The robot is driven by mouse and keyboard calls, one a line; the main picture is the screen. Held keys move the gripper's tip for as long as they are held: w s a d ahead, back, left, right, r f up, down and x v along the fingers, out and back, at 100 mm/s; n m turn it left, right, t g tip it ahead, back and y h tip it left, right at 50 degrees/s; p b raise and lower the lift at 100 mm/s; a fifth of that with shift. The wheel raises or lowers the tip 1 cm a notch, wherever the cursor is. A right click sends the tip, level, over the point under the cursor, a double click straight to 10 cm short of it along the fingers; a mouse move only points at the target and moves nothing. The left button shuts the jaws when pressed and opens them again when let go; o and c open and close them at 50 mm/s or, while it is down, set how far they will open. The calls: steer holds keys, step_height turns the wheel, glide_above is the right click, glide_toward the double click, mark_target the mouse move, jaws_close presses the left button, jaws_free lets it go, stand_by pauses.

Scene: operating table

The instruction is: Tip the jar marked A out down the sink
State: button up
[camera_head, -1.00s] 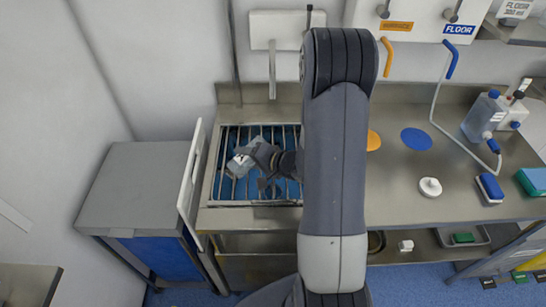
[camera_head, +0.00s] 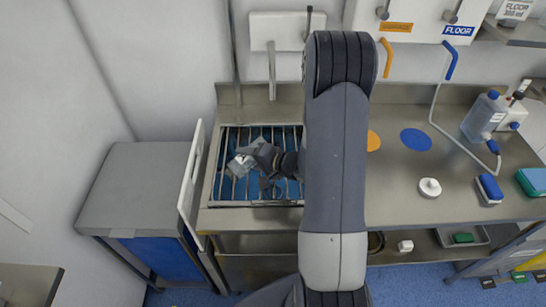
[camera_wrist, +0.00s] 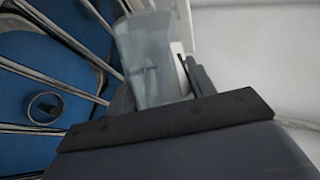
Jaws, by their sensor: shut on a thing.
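A translucent grey jar (camera_head: 241,165) is in my gripper (camera_head: 258,160), above the sink's left half. It looks tilted, but its mouth and contents cannot be made out. In the wrist view the jar (camera_wrist: 150,58) stands out beyond my gripper's dark jaws (camera_wrist: 160,105), with a pale label edge at its right side. No letter A is readable. The sink (camera_head: 222,196) has a blue basin under metal bars. A round dark drain (camera_wrist: 45,107) shows below the bars in the wrist view.
A white upright panel (camera_head: 192,180) borders the sink on the left, beside a grey-topped cabinet (camera_head: 135,185). The steel counter (camera_head: 400,205) runs right, with a white round object (camera_head: 429,187), a blue brush-like block (camera_head: 489,188) and a clear blue-capped bottle (camera_head: 485,115).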

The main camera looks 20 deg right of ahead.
steer(key=shift+w+d+f+m+y+p, duration=0.15)
steer(key=shift+d+m+y+p, duration=0.35)
steer(key=shift+p, duration=0.45)
stand_by(0.8)
steer(key=shift+d+r+m+y+p, duration=0.2)
steer(key=shift+r+m+y+p, duration=0.3)
steer(key=shift+p, duration=0.8)
stand_by(0.6)
steer(key=shift+w+d+f+m, duration=0.1)
steer(key=shift+d+m, duration=0.05)
steer(key=shift+m, duration=0.15)
stand_by(0.6)
